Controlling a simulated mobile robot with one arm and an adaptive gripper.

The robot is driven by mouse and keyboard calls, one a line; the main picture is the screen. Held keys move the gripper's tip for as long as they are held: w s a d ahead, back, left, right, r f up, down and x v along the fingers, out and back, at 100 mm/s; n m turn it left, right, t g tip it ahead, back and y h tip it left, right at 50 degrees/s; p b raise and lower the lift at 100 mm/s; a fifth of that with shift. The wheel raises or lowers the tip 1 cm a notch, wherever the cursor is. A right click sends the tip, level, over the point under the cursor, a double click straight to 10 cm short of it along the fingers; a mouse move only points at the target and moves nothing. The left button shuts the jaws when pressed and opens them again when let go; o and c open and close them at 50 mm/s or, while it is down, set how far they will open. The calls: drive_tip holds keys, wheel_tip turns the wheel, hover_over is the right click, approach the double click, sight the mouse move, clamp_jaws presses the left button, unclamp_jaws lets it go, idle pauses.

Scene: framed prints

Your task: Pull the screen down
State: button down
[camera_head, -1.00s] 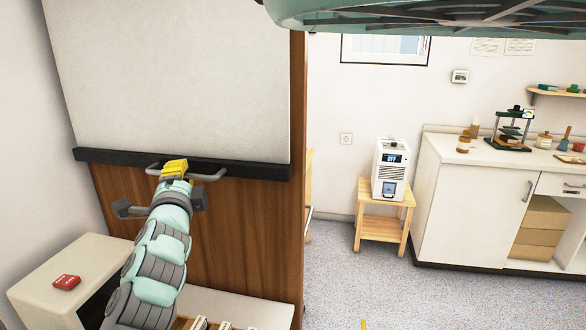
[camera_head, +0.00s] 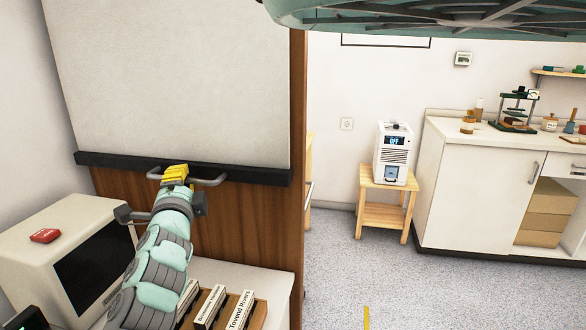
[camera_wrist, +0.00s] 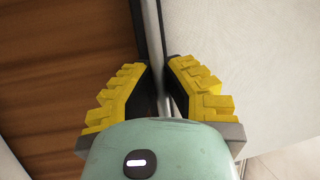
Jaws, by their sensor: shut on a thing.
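The pale screen (camera_head: 180,85) hangs over a brown wooden panel (camera_head: 245,215). A dark bar (camera_head: 110,163) runs along its lower edge and carries a grey handle (camera_head: 213,180). My gripper (camera_head: 175,174), with yellow fingers, is at the left-middle part of this handle and shut on it. In the wrist view, the yellow fingers of my gripper (camera_wrist: 158,85) stand on either side of the handle bar; the fingertips hide part of it. The screen (camera_wrist: 250,60) fills the right of that view and the wood (camera_wrist: 60,60) the left.
Below the panel, a counter holds a beige box with a dark front (camera_head: 45,235), a small red item (camera_head: 45,236) on top, and several labelled blocks (camera_head: 225,308). A wooden stool (camera_head: 385,195) bears a white device (camera_head: 395,155).

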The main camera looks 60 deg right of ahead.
drive_tip(key=c, duration=1)
unclamp_jaws()
drive_tip(key=shift+w+r, duration=0.1)
drive_tip(key=v, duration=1.2)
drive_tip(key=shift+r, duration=0.1)
